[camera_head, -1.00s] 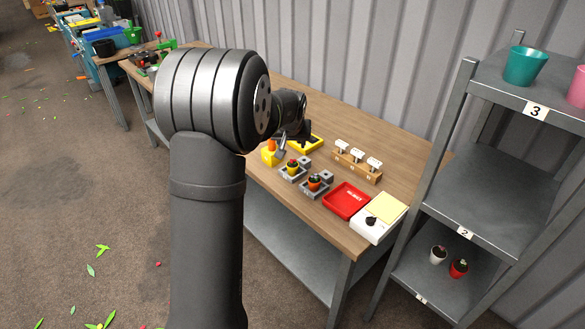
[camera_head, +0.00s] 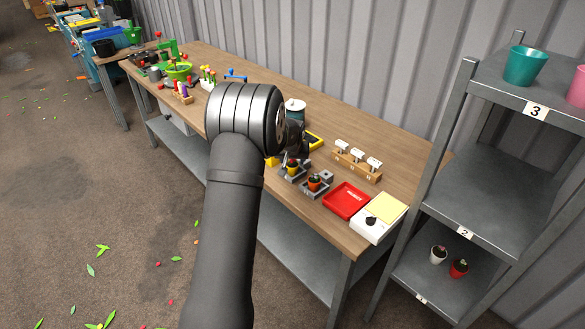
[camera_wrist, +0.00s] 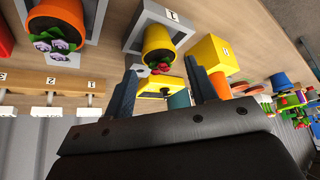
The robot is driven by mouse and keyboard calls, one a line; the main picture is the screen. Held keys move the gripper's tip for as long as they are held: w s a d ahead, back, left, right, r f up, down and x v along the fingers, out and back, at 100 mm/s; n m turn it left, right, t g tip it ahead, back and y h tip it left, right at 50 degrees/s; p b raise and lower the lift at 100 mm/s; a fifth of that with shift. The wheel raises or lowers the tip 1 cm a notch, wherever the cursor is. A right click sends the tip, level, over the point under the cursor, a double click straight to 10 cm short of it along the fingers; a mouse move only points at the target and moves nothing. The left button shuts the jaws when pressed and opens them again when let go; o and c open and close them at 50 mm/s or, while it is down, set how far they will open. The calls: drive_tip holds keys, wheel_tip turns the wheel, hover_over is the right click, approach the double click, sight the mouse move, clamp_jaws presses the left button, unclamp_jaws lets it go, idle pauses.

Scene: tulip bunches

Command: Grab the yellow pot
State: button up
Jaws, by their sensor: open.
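The yellow pot (camera_head: 292,170) holds a small plant with red and stands in a grey holder on the bench, partly covered by my gripper in the head view. In the wrist view the yellow pot (camera_wrist: 158,40) lies beyond my fingertips, around the middle of the gap, in the holder marked 1 (camera_wrist: 132,38). My gripper (camera_wrist: 162,66) is open with nothing between its fingers. In the head view my gripper (camera_head: 300,151) hangs close above and behind the yellow pot. I cannot tell whether a finger touches it.
An orange pot (camera_head: 314,183) stands in a holder beside the yellow one. A yellow block (camera_wrist: 212,57) is close on the other side. A red tray (camera_head: 346,201), a scale (camera_head: 379,219) and a wooden rack (camera_head: 357,165) stand nearby. Shelves (camera_head: 480,195) rise at the right.

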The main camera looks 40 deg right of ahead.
sight(292, 162)
drive_tip(key=shift+x, duration=1.9)
drive_tip(key=c, duration=0.7)
drive_tip(key=shift+c, duration=0.2)
